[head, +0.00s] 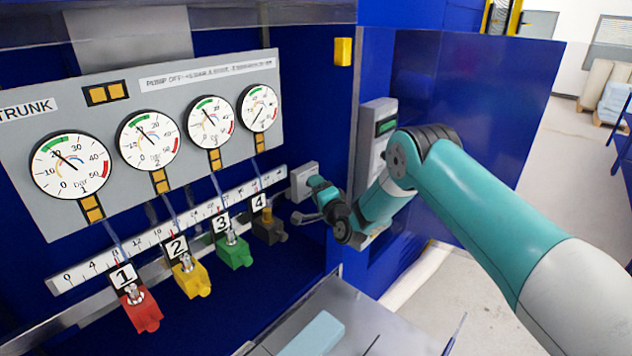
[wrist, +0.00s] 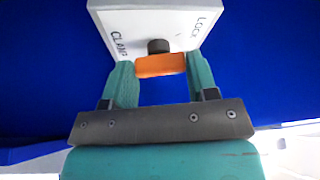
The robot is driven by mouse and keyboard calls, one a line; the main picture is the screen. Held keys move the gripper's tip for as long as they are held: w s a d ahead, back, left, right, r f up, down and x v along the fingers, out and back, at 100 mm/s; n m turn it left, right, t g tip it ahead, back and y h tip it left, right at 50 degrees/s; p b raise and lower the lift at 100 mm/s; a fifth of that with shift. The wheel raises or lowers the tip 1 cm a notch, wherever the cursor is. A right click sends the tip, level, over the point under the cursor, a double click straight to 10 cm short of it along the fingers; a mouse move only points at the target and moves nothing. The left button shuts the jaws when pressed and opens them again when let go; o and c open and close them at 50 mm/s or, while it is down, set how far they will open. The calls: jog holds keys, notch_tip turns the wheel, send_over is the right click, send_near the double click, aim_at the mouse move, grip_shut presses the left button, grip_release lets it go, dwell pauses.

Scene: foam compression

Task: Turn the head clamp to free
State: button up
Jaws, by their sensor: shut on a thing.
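The head clamp is a white box on the blue wall, seen close in the wrist view (wrist: 140,20) and small at the right end of the scale in the head view (head: 300,176). Its face carries the words CLAMP on the left and LOCK on the right. An orange handle (wrist: 150,67) sits on a dark round stub on the box. My gripper (wrist: 160,75) has its two teal fingers at the two ends of the handle and is shut on it. In the head view my gripper (head: 316,184) reaches the box and hides the handle.
Left of the clamp is a panel (head: 60,125) with several round gauges, over a numbered scale (head: 150,232). Red (head: 142,312), yellow (head: 192,279), green (head: 234,252) and dark (head: 268,229) valves stand below. A grey unit (head: 372,135) is close to my arm on the right.

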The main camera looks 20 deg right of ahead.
jog(key=m+g, duration=0.1)
jog(key=m, duration=0.1)
jog(key=shift+a+r+m+h, duration=0.1)
jog(key=shift+m+h, duration=0.2)
jog(key=shift+m, duration=0.1)
jog(key=shift+m+g+b, duration=0.5)
jog(key=shift+m+b, duration=0.15)
jog(key=shift+m, duration=0.55)
jog(key=m+g+b, duration=0.1)
jog(key=m, duration=0.1)
jog(key=m+g+y+b, duration=0.1)
jog(key=m+b, duration=0.1)
jog(key=shift+r+m, duration=0.15)
jog(key=shift+m, duration=0.25)
jog(key=shift+g, duration=0.3)
jog(key=o, duration=0.9)
jog(key=shift+r, duration=0.1)
